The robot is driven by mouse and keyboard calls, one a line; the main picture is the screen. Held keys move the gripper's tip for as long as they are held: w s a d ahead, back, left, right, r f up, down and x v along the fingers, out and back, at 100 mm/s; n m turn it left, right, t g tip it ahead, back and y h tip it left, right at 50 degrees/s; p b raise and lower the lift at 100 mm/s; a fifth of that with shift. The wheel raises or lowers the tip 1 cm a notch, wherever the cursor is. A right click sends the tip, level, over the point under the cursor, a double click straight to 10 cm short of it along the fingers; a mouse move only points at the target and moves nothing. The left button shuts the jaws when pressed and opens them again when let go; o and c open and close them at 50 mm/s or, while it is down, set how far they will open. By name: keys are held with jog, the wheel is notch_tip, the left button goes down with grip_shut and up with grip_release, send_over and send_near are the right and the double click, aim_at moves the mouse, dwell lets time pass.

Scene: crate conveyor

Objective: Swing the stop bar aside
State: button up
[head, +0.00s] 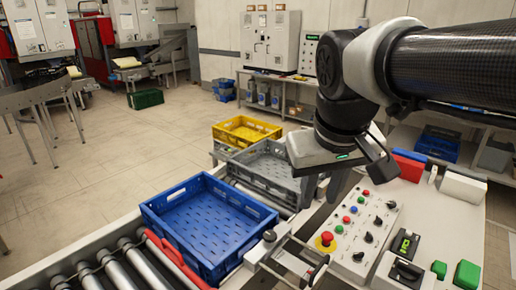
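The stop bar appears to be the red bar (172,256) across the conveyor rollers, close against the near side of the blue crate (232,246). Its lower right end runs out of the picture. The blue crate is empty and sits on the conveyor with a grey crate (285,187) and a yellow crate (246,140) behind it. My gripper (322,160) is up and to the right, above the far end of the control panel, well apart from the red bar.
The control panel (393,225) to the right of the conveyor carries buttons, knobs and a red emergency stop (326,240). A metal frame (290,262) and a round knob (269,236) stand beside the blue crate. Bare rollers (118,270) lie in front of the bar. Open floor lies left.

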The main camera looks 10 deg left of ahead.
jog(key=w+a+n+g, duration=0.1)
jog(key=w+a+n, duration=0.2)
jog(key=w+a, duration=0.5)
jog(key=n+g+h+p, duration=0.1)
jog(key=n, duration=0.4)
send_over(169, 245)
jog(key=s+a, duration=0.2)
jog(key=s, duration=0.1)
jog(key=s+a+x, duration=0.1)
jog(key=s+x, duration=0.1)
jog(key=x, duration=1.9)
jog(key=d+x, duration=0.1)
jog(key=x, duration=0.5)
jog(key=shift+s+f, duration=0.15)
jog(key=shift+s, duration=0.15)
grip_shut()
